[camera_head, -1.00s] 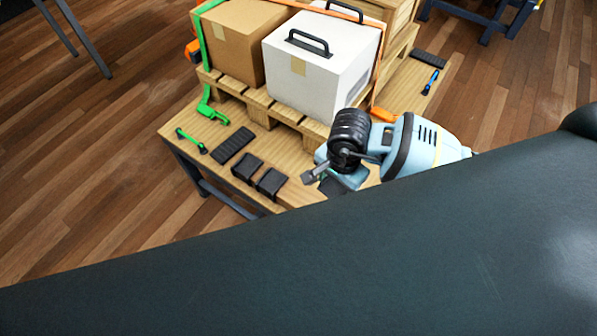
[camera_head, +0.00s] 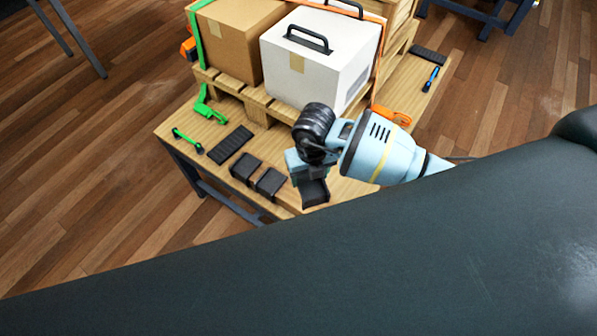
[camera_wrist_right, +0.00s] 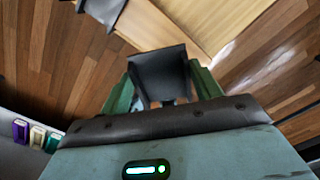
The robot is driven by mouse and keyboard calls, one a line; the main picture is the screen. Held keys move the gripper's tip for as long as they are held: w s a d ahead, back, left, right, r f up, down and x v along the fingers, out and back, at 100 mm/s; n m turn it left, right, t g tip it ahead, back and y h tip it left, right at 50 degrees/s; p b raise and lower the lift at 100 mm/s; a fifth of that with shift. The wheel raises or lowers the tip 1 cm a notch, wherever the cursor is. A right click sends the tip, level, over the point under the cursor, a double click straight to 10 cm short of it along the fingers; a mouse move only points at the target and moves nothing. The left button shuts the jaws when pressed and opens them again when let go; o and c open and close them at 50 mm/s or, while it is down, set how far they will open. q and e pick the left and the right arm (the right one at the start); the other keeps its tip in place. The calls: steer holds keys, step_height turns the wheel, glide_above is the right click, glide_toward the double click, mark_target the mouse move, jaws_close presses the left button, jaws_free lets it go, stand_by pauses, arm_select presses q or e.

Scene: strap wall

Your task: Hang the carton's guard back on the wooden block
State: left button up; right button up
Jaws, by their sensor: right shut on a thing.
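My right gripper (camera_head: 308,178), pale blue with a black wrist, is over the front right edge of the wooden table. It is shut on a black angled guard (camera_head: 314,192), which hangs from its fingers. In the right wrist view the guard (camera_wrist_right: 160,70) sits between the two green fingers. The brown carton (camera_head: 236,40) stands on the pallet at the back left, with a green strap over it. Two similar black guards (camera_head: 246,167) (camera_head: 270,182) are at the table's front edge, left of my gripper. I cannot make out the wooden block. My left gripper is not in view.
A white box (camera_head: 315,65) with black handles stands on the pallet (camera_head: 255,100) beside the carton. A black ribbed pad (camera_head: 231,144), a green-handled tool (camera_head: 188,141) and a green buckle (camera_head: 209,108) lie on the table (camera_head: 172,128). An orange buckle (camera_head: 394,115) is behind my right arm.

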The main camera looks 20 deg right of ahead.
steer(key=m, duration=0.2)
steer(key=a+m, duration=0.1)
steer(key=m, duration=0.1)
steer(key=w+f+m, duration=0.1)
steer(key=m, duration=0.1)
steer(key=shift+w+a+f, duration=0.1)
steer(key=shift+a, duration=0.1)
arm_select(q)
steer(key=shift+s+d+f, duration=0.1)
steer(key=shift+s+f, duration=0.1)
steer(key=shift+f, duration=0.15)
arm_select(e)
steer(key=m, duration=0.4)
steer(key=shift+w+a+f, duration=0.3)
steer(key=shift+w+a, duration=0.1)
arm_select(q)
steer(key=shift+b, duration=0.3)
arm_select(e)
steer(key=shift+f, duration=0.1)
